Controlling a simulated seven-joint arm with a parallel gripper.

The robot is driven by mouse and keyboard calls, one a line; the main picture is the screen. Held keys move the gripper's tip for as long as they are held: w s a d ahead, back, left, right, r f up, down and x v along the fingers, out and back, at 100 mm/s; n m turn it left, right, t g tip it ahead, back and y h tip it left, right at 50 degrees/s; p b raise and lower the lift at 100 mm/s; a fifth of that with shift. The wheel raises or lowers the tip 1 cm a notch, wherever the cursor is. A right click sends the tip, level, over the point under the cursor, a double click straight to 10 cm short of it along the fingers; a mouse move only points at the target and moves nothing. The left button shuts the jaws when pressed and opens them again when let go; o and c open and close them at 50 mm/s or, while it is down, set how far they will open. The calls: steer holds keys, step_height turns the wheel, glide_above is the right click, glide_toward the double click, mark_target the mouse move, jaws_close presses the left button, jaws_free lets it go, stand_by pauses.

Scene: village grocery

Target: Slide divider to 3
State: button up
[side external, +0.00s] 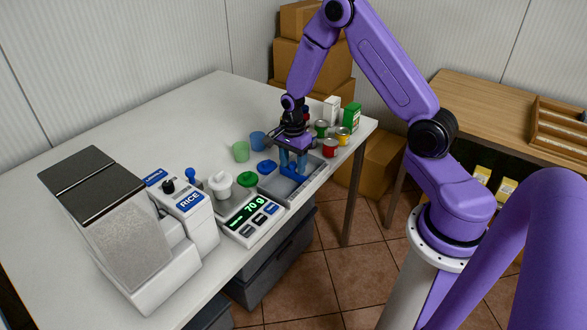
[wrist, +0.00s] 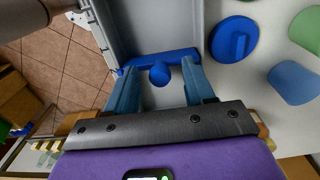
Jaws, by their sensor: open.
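The blue divider (wrist: 178,56) lies across the grey tray (wrist: 190,15), with a round blue knob (wrist: 160,75) at its middle. In the side view the divider (side external: 295,174) is partly hidden by my fingers, and the tray (side external: 278,185) sits near the table's front edge. My gripper (wrist: 160,68) is open, with one blue finger on each side of the knob and gaps visible. In the side view my gripper (side external: 293,163) points down over the tray's far part. I cannot read a 3 mark on the tray.
A scale (side external: 250,218) reading 70 g stands left of the tray. A blue lid (side external: 266,167), green cup (side external: 240,151) and blue cup (side external: 258,140) stand behind. Several cans and boxes, including a red can (side external: 330,148), stand close right of my gripper.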

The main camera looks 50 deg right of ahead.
steer(key=c, duration=0.8)
steer(key=shift+c, duration=0.2)
steer(key=shift+d, duration=1.55)
steer(key=o, duration=0.8)
steer(key=shift+o, duration=0.2)
